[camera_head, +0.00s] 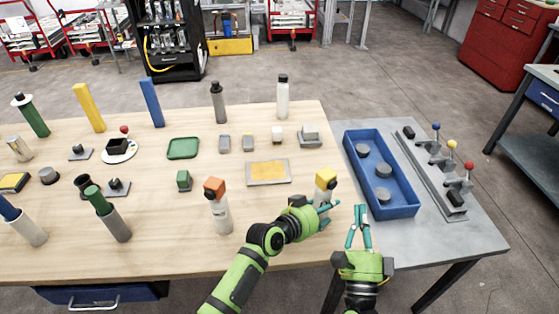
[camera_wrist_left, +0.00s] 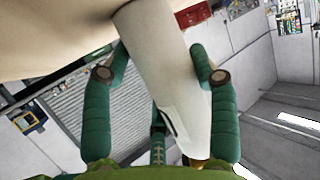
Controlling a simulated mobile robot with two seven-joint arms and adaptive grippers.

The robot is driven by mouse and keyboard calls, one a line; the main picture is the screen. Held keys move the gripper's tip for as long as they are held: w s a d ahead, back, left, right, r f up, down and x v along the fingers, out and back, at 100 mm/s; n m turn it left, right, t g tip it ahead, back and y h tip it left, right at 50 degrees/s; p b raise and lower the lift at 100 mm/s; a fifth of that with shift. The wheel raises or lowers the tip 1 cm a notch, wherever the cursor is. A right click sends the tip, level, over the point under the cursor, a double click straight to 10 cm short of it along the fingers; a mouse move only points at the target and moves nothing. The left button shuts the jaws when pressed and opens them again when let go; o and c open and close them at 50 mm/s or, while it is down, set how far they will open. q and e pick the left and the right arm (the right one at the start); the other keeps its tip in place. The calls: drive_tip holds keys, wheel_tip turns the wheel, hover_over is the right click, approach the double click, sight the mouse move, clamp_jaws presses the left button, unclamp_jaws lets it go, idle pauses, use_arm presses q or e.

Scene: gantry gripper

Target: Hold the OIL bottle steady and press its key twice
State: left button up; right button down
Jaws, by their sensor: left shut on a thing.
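A white bottle with a yellow top (camera_head: 326,179) stands upright near the front of the wooden table. My left gripper (camera_head: 330,210) is shut on its body in the head view. In the left wrist view the pale bottle body (camera_wrist_left: 165,55) lies between the green fingers. I cannot read a label, so I cannot confirm that it is the OIL bottle.
A blue tray (camera_head: 408,211) with grey round pieces and a lever panel (camera_head: 436,170) are on the grey table at right. A yellow plate (camera_head: 268,172) lies behind the bottles. Several blocks and cylinders crowd the left of the table.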

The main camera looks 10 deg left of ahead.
use_arm(q)
drive_tip(key=o, duration=1.5)
